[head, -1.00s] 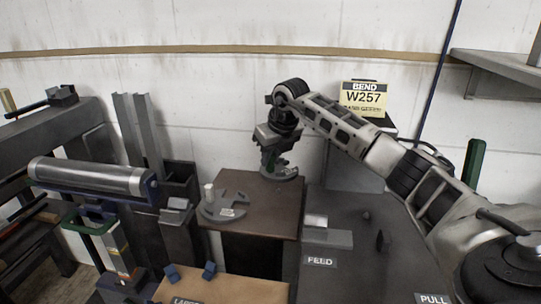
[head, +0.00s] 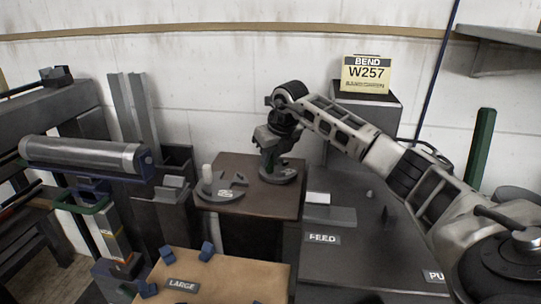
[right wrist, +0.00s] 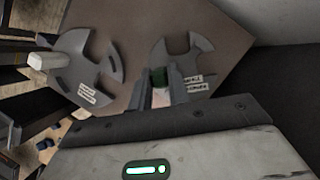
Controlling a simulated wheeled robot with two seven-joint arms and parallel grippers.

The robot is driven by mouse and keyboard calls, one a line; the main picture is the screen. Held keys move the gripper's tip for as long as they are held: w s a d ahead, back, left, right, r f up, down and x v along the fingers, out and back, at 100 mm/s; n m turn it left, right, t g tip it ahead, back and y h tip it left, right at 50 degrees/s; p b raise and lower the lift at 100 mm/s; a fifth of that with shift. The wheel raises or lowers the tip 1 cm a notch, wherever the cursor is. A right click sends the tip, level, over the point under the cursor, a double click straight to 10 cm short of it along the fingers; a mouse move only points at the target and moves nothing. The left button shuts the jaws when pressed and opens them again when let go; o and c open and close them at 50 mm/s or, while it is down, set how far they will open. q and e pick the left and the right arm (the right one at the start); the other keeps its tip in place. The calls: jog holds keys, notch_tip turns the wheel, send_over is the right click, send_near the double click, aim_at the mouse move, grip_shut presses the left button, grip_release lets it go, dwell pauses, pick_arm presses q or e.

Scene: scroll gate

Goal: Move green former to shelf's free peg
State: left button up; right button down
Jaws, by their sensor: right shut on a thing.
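The green former is a grey notched disc (head: 278,176) with a green grip, at the back of a brown table (head: 262,207). My right gripper (head: 276,155) is above it, shut on the green grip (right wrist: 159,76), which shows between the fingers in the right wrist view. I cannot tell whether the disc rests on the table or hangs just above it. A grey shelf (head: 508,36) shows in part at the upper right. No peg on it can be made out. My left gripper is not in view.
A second former (head: 220,190) with a white grip (head: 207,177) lies left on the same table. A box with a W257 sign (head: 366,75) stands behind my right arm. A dark green post (head: 481,150) stands at the right. A roller (head: 85,153) is at the left.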

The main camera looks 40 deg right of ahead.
jog(key=shift+f, duration=0.15)
dwell(1.3)
jog(key=c, duration=1.3)
grip_release()
jog(key=shift+o, duration=0.2)
jog(key=shift+f, duration=0.1)
jog(key=p+v, duration=0.1)
jog(key=v, duration=1.5)
jog(key=shift+p, duration=0.4)
jog(key=shift+s+a, duration=0.1)
